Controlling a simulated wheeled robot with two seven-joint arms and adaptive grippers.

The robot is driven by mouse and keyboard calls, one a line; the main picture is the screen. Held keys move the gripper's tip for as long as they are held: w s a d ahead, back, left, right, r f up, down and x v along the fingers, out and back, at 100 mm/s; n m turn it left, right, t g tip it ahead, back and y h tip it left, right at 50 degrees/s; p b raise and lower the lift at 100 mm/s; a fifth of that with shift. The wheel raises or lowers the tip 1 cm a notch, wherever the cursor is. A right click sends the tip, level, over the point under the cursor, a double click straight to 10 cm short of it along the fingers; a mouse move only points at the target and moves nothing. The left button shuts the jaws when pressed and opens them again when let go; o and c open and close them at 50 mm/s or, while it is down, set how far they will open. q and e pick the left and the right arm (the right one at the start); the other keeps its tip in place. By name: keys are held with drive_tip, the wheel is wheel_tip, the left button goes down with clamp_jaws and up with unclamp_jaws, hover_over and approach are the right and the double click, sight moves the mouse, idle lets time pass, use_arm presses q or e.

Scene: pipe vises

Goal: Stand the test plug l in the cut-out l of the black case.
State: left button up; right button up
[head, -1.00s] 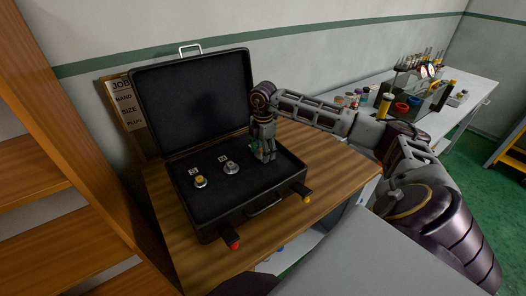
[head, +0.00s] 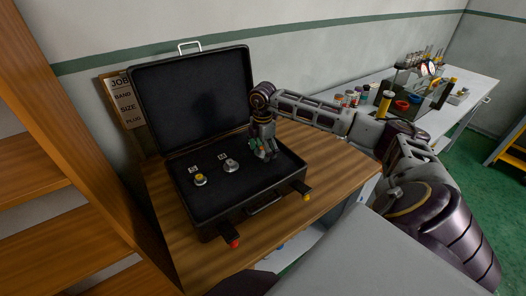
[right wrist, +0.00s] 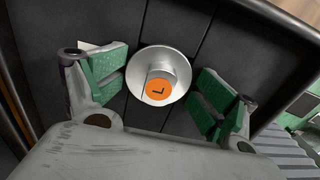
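The test plug l (right wrist: 160,92) is a silver round piece with a wide flange and an orange top marked "L". In the right wrist view it stands in the dark floor of the black case (right wrist: 190,35), looking upright from above; the cut-out l under it is hidden. My right gripper (right wrist: 160,85) is open, its green-padded fingers on either side of the plug with gaps to both. My left gripper is out of view.
Two other plugs, one yellow-topped (head: 200,180) and one silver (head: 231,165), stand in the case beside small labels. The raised lid (head: 195,100) is behind. The case sits on a wooden table (head: 335,165). A job board (head: 124,103) leans at the wall.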

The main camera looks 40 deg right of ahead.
sight(262, 148)
drive_tip(key=shift+r, duration=0.15)
drive_tip(key=shift+w+r+p, duration=0.1)
drive_tip(key=shift+r+p, duration=0.3)
drive_tip(key=shift+r, duration=0.1)
wheel_tip(262, 148, up, 4)
drive_tip(key=shift+r, duration=0.25)
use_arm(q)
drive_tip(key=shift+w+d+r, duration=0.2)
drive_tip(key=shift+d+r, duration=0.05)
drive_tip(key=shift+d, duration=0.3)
use_arm(e)
wheel_tip(262, 148, up, 8)
drive_tip(key=shift+f, duration=0.25)
idle(0.6)
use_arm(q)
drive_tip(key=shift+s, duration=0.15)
